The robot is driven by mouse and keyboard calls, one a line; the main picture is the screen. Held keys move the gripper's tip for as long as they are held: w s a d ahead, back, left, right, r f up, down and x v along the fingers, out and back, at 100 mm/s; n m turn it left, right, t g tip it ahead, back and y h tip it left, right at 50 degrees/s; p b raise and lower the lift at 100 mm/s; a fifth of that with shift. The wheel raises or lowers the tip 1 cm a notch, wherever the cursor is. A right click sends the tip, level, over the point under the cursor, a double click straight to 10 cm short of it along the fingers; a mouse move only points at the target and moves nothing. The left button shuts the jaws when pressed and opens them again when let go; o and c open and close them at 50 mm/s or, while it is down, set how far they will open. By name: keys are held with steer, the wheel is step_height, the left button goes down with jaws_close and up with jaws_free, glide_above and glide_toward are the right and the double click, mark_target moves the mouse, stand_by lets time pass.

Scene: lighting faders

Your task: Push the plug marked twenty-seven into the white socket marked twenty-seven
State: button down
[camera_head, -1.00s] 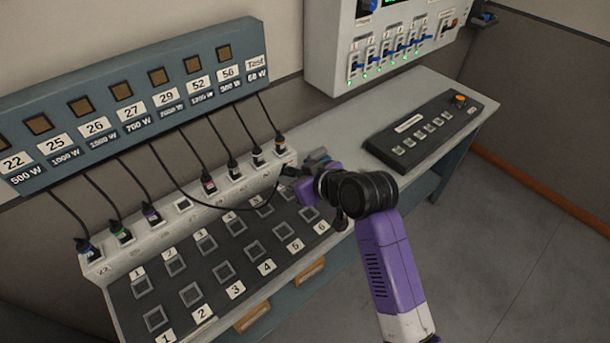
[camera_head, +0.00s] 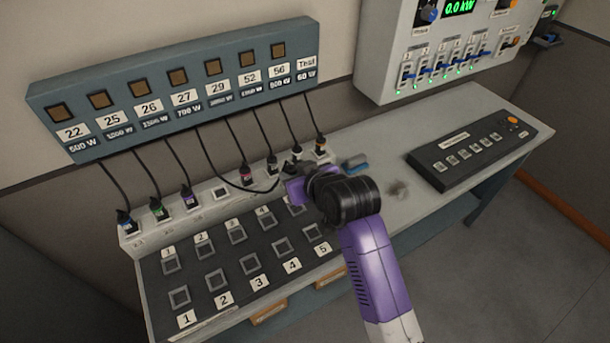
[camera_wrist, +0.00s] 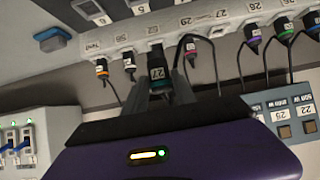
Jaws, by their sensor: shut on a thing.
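My gripper (camera_wrist: 168,88) is shut on the dark plug marked twenty-seven (camera_wrist: 157,74), whose label faces the wrist camera. In the head view, my gripper (camera_head: 291,170) is at the right part of the socket row, and the plug is mostly hidden there. Its black cable loops from the panel to my gripper. The empty white socket (camera_head: 222,193) stands between the purple-banded and pink-banded plugs, well left of my gripper. It also shows in the wrist view (camera_wrist: 219,30), apart from the held plug.
Plugs fill the neighbouring sockets, including the purple-banded (camera_head: 190,201), pink-banded (camera_head: 246,176) and orange-banded (camera_head: 320,147) ones. Their cables hang from the numbered panel (camera_head: 180,130) behind. A button desk lies in front. A blue object (camera_head: 355,162) and a black console (camera_head: 470,145) are to the right.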

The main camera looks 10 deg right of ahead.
steer(key=w+a+b, duration=0.2)
steer(key=w+a, duration=0.1)
steer(key=a, duration=0.7)
steer(key=w+a+b, duration=0.3)
steer(key=w+a, duration=0.1)
steer(key=a, duration=0.6)
steer(key=shift+w, duration=0.25)
steer(key=shift+d, duration=0.1)
stand_by(0.3)
steer(key=shift+f, duration=0.1)
steer(key=shift+f+b, duration=1.5)
steer(key=shift+f, duration=0.65)
steer(key=shift+f, duration=0.25)
steer(key=shift+f+b, duration=0.3)
steer(key=shift+b, duration=0.1)
steer(key=shift+f+b, duration=0.8)
steer(key=shift+f, duration=0.7)
stand_by(1.0)
